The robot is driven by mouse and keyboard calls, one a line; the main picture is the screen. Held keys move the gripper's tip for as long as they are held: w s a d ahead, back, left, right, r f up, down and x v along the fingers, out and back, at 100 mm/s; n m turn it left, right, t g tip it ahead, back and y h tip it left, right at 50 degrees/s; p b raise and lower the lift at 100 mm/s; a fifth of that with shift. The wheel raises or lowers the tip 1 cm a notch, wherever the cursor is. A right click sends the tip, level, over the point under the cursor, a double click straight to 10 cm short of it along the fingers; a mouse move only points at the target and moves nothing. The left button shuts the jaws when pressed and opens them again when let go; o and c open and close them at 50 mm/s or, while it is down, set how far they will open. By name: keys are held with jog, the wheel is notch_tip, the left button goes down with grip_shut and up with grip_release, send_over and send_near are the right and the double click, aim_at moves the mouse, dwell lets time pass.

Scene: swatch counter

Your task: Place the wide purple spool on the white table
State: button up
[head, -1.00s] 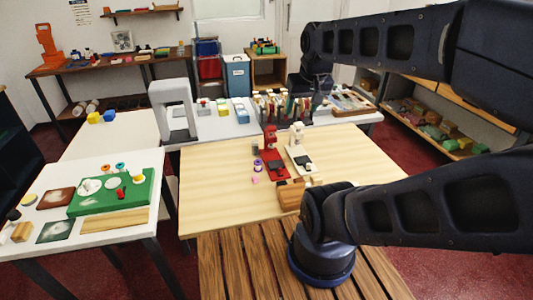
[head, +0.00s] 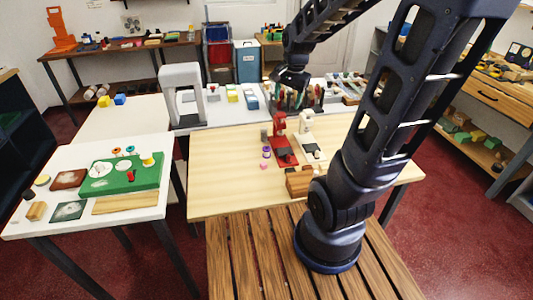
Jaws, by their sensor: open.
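A small purple spool (head: 266,152) stands on the light wooden table (head: 225,185), left of a red machine. It is small in the head view, and I cannot judge its width. A white table (head: 100,220) at the left front holds a green mat (head: 150,180) with small spools and discs on it. My gripper (head: 290,88) is over the far counter, in front of the rack of coloured items, well beyond the purple spool. It is open, and its fingers are hard to make out against the dark rack.
The red machine (head: 281,135) and a white machine (head: 307,130) stand just right of the spool. A wooden block (head: 299,182) sits near the front edge. A grey arch (head: 183,90) stands behind. Another white surface (head: 125,125) at the left back is mostly clear.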

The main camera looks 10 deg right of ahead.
jog(key=w+a+f+m+g, duration=0.25)
jog(key=w+f+m, duration=0.25)
jog(key=w+f, duration=0.3)
jog(key=m, duration=0.5)
send_over(267, 148)
notch_tip(267, 148, down, 11)
jog(key=shift+s+a+f+m+h, duration=0.1)
jog(key=shift+a+f+m+h, duration=0.3)
jog(key=shift+f, duration=3.05)
jog(key=shift+d+f, duration=0.15)
jog(key=shift+f, duration=1.15)
jog(key=shift+d+f, duration=0.15)
jog(key=shift+f, duration=1.1)
jog(key=shift+c, duration=0.3)
jog(key=c, duration=1.1)
jog(key=shift+o, duration=0.2)
